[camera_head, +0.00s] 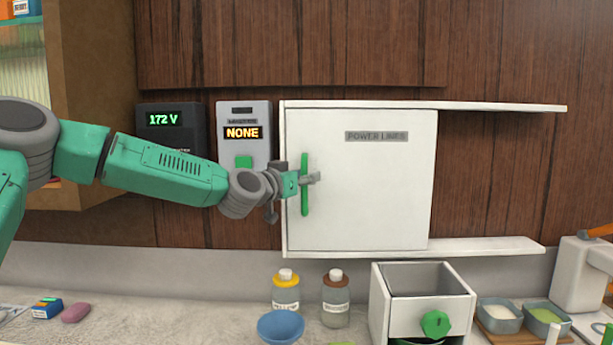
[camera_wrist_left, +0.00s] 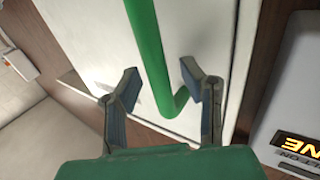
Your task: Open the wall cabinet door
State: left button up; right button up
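The wall cabinet's white door (camera_head: 375,190) carries a "POWER LINES" label and covers the left part of a white frame. No gap shows at its left edge. A vertical green handle (camera_head: 304,198) stands near the door's left edge. My left gripper (camera_head: 314,178) comes in from the left at the handle's middle. In the left wrist view my left gripper (camera_wrist_left: 160,78) is open, with the green handle (camera_wrist_left: 150,45) between its two fingers. There is a visible space on both sides of the handle. My right gripper is not in view.
White ledges above (camera_head: 500,106) and below (camera_head: 490,247) the door run on to its right along the wood wall. A "NONE" panel (camera_head: 243,115) is left of the door. Bottles (camera_head: 335,308), a blue bowl (camera_head: 281,327) and a white drawer box (camera_head: 405,320) stand below.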

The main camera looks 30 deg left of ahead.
pick_arm(q)
jog(key=shift+a, duration=0.35)
jog(key=shift+d, duration=0.1)
grip_shut()
jog(key=shift+d+r, duration=0.1)
jog(key=shift+d, duration=0.2)
